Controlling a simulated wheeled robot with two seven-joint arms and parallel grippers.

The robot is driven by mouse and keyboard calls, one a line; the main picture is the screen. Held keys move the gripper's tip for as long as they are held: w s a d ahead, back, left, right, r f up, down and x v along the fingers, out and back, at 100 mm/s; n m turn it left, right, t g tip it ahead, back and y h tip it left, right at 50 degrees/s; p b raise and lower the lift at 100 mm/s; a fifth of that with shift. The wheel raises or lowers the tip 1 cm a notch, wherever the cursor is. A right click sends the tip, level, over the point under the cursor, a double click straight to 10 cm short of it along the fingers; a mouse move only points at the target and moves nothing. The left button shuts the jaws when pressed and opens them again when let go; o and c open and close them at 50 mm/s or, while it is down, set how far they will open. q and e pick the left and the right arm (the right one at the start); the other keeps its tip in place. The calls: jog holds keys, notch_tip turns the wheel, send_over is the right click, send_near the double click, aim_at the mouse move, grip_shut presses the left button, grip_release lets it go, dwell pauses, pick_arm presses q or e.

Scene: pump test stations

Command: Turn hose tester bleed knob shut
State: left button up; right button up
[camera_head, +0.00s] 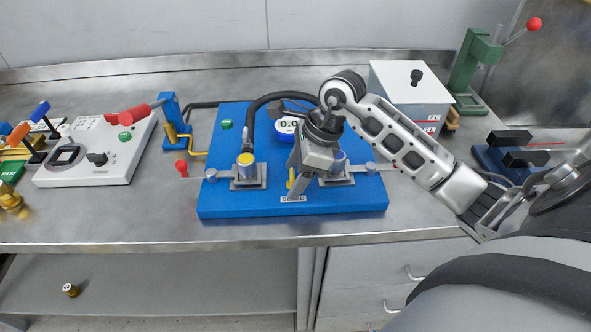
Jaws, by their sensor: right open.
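The hose tester is a blue board (225,196) with a black hose (262,103) arching over it, two metal fittings and a round gauge (287,127). The gauge is partly hidden by my right arm. Only part of the knob shows. My right gripper (297,180) points down over the board, open, with its fingertips close beside the knob. I cannot tell whether they touch it. My left gripper is not in view.
Right are a grey box (408,95), a green press (470,65) and dark blue blocks. The bench's front strip is bare.

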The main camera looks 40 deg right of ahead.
jog(key=c, duration=1)
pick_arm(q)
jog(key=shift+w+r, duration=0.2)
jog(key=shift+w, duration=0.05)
